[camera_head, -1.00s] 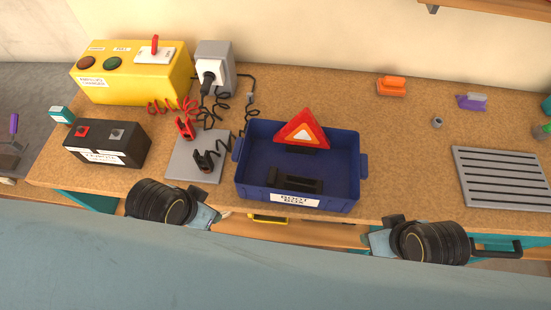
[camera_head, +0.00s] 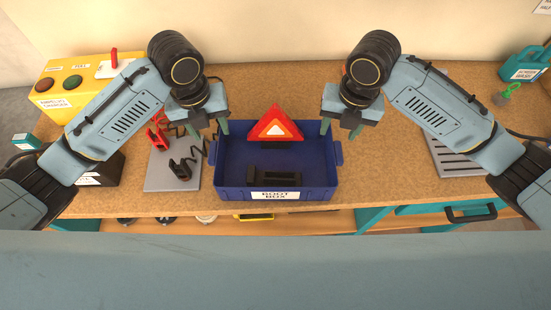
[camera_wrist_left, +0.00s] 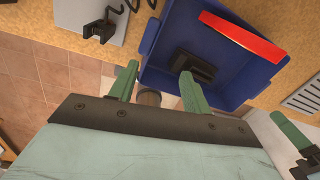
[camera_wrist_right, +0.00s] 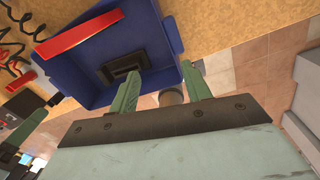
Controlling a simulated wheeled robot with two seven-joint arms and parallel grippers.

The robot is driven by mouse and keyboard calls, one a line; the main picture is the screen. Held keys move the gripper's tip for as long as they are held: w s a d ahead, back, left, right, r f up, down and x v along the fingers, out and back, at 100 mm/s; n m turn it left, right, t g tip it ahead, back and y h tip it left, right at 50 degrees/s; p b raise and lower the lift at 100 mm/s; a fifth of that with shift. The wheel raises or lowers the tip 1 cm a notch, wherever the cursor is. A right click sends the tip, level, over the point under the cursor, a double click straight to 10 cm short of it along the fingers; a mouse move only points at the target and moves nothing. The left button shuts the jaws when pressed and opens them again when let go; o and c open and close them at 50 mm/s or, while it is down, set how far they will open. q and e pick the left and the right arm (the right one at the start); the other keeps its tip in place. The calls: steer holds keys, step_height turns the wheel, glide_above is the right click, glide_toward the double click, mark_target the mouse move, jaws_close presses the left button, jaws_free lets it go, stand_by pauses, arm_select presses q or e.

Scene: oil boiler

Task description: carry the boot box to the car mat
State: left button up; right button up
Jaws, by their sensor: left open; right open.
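The boot box (camera_head: 232,180) is an open blue crate with a white label on its front, standing on the workbench. It holds a red warning triangle (camera_head: 275,127) and a black holder (camera_head: 274,178). My left gripper (camera_head: 207,132) is open and empty above the box's left end; its green fingers show in the left wrist view (camera_wrist_left: 157,85). My right gripper (camera_head: 340,130) is open and empty above the box's right end; its fingers also show in the right wrist view (camera_wrist_right: 160,88). I cannot make out a car mat with certainty; a flat grey plate (camera_head: 165,180) lies left of the box.
A yellow charger (camera_head: 70,85) and a dark battery (camera_head: 107,170) stand at left, partly behind my left arm. A slotted grey panel (camera_head: 445,160) lies at right, and a teal can (camera_head: 525,62) stands behind.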

mark_target(213, 149)
arm_select(q)
steer(key=shift+w+a+r+m+y, duration=0.3)
steer(key=shift+w+a+r+m, duration=0.5)
steer(key=shift+m, duration=0.4)
arm_select(e)
steer(key=shift+w+d+r+n+h, duration=0.2)
steer(key=shift+w+d+r+n, duration=0.2)
steer(key=shift+d+n, duration=0.15)
steer(key=shift+w+d+r+n+h, duration=0.2)
steer(key=shift+w+d+r+n, duration=0.2)
steer(key=shift+d+n, duration=0.15)
arm_select(q)
step_height(213, 149, down, 13)
steer(key=shift+f, duration=0.2)
arm_select(e)
step_height(213, 149, down, 13)
steer(key=shift+f, duration=0.2)
arm_select(q)
jaws_close()
arm_select(e)
jaws_close()
